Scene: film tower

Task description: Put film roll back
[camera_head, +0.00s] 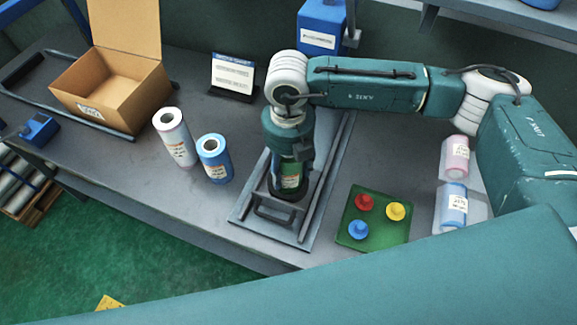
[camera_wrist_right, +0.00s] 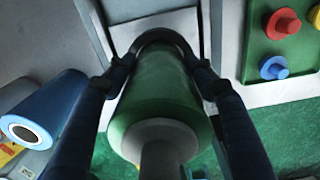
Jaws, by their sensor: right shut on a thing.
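My right gripper (camera_head: 290,178) points down over the grey metal stand with a handle (camera_head: 254,225), in the middle of the table. It is shut on a green film roll (camera_head: 291,176), mostly hidden by the gripper in the head view. In the right wrist view the green roll (camera_wrist_right: 160,85) sits between the two dark fingers (camera_wrist_right: 153,75). I cannot tell whether the roll touches the stand. A white film roll (camera_head: 177,140) and a blue film roll (camera_head: 214,160) stand upright to the left. My left gripper is not in view.
A green board (camera_head: 371,240) with red, yellow and blue knobs lies right of the stand. A pink roll (camera_head: 455,160) and a blue roll (camera_head: 452,203) lie further right. An open cardboard box (camera_head: 125,90) and a small sign (camera_head: 232,75) are at the back.

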